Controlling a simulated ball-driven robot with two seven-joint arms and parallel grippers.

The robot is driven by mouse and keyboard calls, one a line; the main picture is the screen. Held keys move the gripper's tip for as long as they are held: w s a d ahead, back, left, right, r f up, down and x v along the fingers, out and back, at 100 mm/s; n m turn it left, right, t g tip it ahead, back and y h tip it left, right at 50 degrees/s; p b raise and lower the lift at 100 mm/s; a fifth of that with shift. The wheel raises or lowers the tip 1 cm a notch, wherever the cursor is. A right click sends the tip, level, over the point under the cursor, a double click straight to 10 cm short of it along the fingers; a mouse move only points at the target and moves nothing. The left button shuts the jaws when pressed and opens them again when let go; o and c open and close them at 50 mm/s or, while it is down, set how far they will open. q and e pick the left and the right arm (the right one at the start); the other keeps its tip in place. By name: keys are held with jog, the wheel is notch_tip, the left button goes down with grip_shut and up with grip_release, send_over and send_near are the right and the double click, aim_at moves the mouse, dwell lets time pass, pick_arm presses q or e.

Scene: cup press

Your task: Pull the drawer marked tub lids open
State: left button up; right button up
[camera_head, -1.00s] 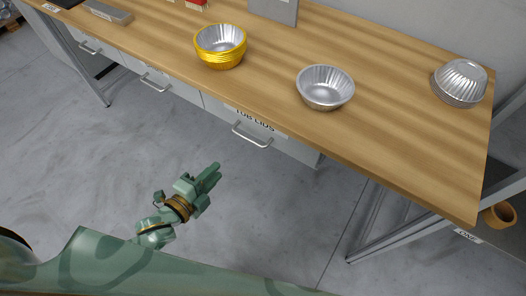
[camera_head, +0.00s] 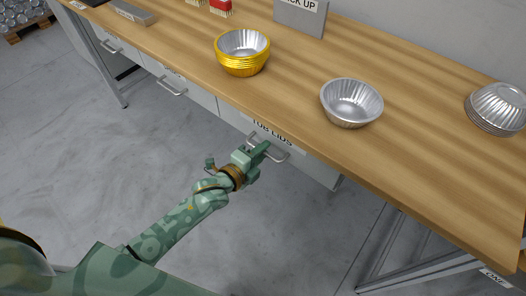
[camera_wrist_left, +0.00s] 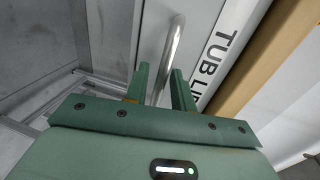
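The drawer marked tub lids (camera_head: 316,168) is the right-hand one under the table and its front looks shut. Its label (camera_head: 272,133) is partly legible in the head view and also shows in the left wrist view (camera_wrist_left: 217,52). My left gripper (camera_head: 262,150) is at the drawer's bar handle (camera_head: 280,157). In the left wrist view the handle (camera_wrist_left: 172,45) runs between the two fingers of my left gripper (camera_wrist_left: 160,78). The fingers stand apart, with a gap visible beside the bar. My right gripper is not in view.
On the wooden table (camera_head: 420,120) stand a gold-coloured stack of tubs (camera_head: 242,66), a silver tub (camera_head: 350,104) and upturned silver tubs (camera_head: 498,108). Another drawer handle (camera_head: 172,88) is further left. The floor (camera_head: 300,230) before the drawer is clear.

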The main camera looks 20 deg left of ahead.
pick_arm(q)
jog(key=shift+w+d, duration=0.1)
jog(key=shift+w, duration=0.15)
jog(key=shift+c, duration=0.4)
grip_shut()
jog(key=shift+s, duration=0.1)
